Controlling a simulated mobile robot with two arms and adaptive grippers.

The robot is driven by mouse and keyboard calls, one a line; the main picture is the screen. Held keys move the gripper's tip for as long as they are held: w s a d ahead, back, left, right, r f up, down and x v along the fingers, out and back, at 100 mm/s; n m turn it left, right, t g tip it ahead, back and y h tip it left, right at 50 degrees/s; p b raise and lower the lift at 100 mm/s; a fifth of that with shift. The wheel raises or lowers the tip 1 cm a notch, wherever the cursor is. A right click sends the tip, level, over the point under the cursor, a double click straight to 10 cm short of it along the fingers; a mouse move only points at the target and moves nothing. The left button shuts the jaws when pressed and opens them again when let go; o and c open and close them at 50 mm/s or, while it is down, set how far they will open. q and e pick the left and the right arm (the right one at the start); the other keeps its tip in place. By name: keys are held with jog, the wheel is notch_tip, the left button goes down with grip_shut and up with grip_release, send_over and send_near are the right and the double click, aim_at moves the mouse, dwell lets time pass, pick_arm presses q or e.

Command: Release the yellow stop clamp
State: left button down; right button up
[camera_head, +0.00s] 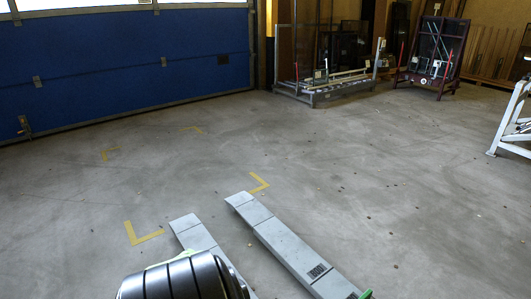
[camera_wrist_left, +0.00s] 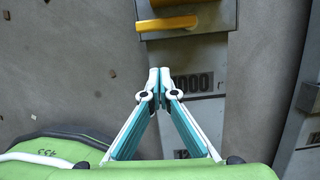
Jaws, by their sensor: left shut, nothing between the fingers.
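In the left wrist view, a yellow handle-like piece (camera_wrist_left: 168,23), which looks like the stop clamp, sits across a grey metal beam at the top of the picture. A second yellow part shows at the top edge, partly cut off. My left gripper (camera_wrist_left: 159,75) is shut and empty, its white and teal fingers meeting at the tips. The tips lie below the yellow piece in the picture, in front of the beam, with a gap between. I cannot make out the clamp or either gripper in the head view. My right gripper is not in view.
A second grey beam (camera_wrist_left: 304,125) stands at the right of the wrist view. In the head view, yellow corner marks (camera_head: 143,233) lie on the largely clear concrete floor. Glass racks (camera_head: 327,84) stand at the back, a white frame (camera_head: 511,125) at right, a blue door (camera_head: 124,52) at left.

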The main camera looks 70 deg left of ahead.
pick_arm(q)
jog(key=p+v, duration=0.2)
jog(key=v, duration=0.4)
jog(key=shift+p, duration=0.35)
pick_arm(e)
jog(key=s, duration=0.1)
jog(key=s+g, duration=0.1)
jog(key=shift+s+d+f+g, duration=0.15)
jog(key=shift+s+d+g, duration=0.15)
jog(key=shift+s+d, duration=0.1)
